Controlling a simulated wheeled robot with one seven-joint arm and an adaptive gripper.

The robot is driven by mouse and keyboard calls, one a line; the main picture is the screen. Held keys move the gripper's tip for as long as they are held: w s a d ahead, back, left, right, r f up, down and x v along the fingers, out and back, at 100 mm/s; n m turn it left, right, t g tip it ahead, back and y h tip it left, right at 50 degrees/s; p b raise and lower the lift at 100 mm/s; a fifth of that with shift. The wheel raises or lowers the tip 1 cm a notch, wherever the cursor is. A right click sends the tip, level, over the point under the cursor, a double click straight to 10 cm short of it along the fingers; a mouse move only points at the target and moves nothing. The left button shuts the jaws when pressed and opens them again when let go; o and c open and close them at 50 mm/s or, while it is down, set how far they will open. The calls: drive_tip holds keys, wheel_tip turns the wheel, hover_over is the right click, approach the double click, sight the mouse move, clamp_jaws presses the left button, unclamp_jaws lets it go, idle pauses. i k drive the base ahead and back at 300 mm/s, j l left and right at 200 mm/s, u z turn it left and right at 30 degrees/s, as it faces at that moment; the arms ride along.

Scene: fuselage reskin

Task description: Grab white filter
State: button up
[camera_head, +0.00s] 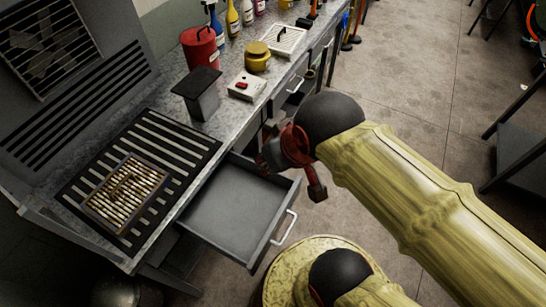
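A white, slatted, box-shaped filter (285,40) lies flat at the far end of the workbench, behind the yellow pot. A second framed filter with tan pleats and a handle (127,192) lies on the slotted black grate at the near left of the bench. My gripper (291,170), dark grey with red parts, hangs above the open drawer's right side, apart from both filters. Nothing shows in it. Its fingers are partly hidden by my wrist, so I cannot tell how far apart they are.
An open, empty grey drawer (234,205) juts from the bench below my gripper. A dark-topped block (198,94), red can (200,47), yellow pot (257,57), white switch box (246,87) and several bottles stand on the bench. The floor to the right is mostly clear.

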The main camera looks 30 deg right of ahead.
sight(282, 40)
drive_tip(key=l, duration=0.3)
drive_tip(key=i+l+z, duration=0.15)
drive_tip(key=l, duration=0.3)
drive_tip(key=i+l+z, duration=0.1)
drive_tip(key=l, duration=0.35)
drive_tip(key=i+l+z, duration=0.15)
drive_tip(key=l, duration=0.25)
drive_tip(key=i+l+z, duration=0.1)
drive_tip(key=i+l, duration=0.2)
drive_tip(key=i+j+z, duration=0.2)
drive_tip(key=i, duration=0.5)
drive_tip(key=l, duration=0.1)
